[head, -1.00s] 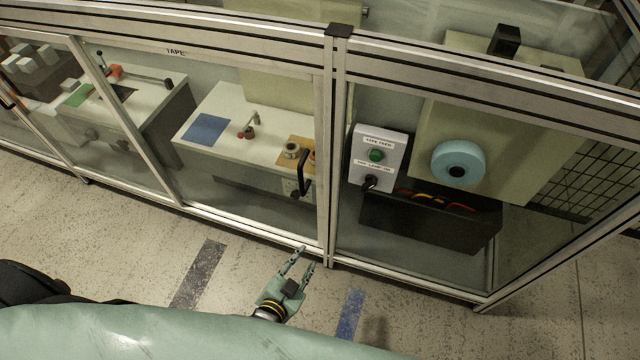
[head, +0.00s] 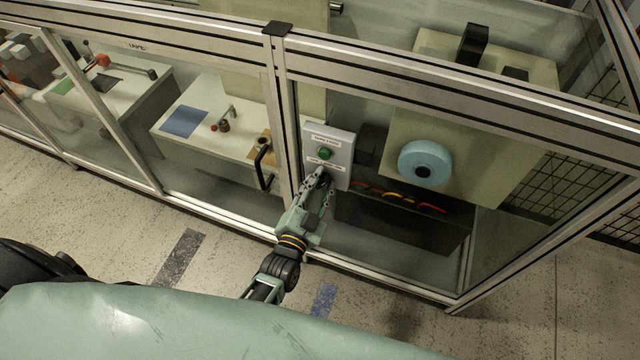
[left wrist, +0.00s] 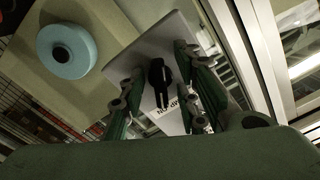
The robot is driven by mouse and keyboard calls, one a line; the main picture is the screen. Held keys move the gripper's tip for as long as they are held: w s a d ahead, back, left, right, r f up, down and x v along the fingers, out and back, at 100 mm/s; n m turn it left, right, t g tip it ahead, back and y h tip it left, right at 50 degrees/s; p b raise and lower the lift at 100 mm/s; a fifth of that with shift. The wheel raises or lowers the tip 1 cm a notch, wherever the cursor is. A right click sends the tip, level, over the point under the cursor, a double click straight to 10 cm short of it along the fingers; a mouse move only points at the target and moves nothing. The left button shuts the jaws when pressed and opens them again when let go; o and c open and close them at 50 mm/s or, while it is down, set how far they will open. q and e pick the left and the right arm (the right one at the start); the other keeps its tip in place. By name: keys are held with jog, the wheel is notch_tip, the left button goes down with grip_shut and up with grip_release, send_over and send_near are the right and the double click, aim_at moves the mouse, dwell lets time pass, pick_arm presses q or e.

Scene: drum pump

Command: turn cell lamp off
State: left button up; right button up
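A light grey control box (head: 341,143) stands on the enclosure's frame, with a green button (head: 326,154) and a small label above and below it. A black rotary knob (left wrist: 158,82) sits on the box's face in the left wrist view, its long handle roughly upright in the picture. In the head view my gripper covers the knob. My left gripper (head: 323,182) is in front of the lower part of the box. In the left wrist view its fingers (left wrist: 160,64) are open on either side of the knob, with gaps visible; I cannot tell any contact. My right gripper is not in view.
A metal frame post (head: 284,120) rises just left of the box. A black door handle (head: 262,166) sits left of the post. A blue tape roll (head: 425,162) and a dark bin (head: 400,225) with coloured items are right of the box.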

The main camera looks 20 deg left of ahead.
pick_arm(q)
grip_shut()
dwell(0.3)
jog(key=shift+r+n, duration=0.1)
jog(key=shift+n, duration=0.3)
jog(key=n, duration=0.8)
jog(key=shift+n, duration=1.5)
grip_release()
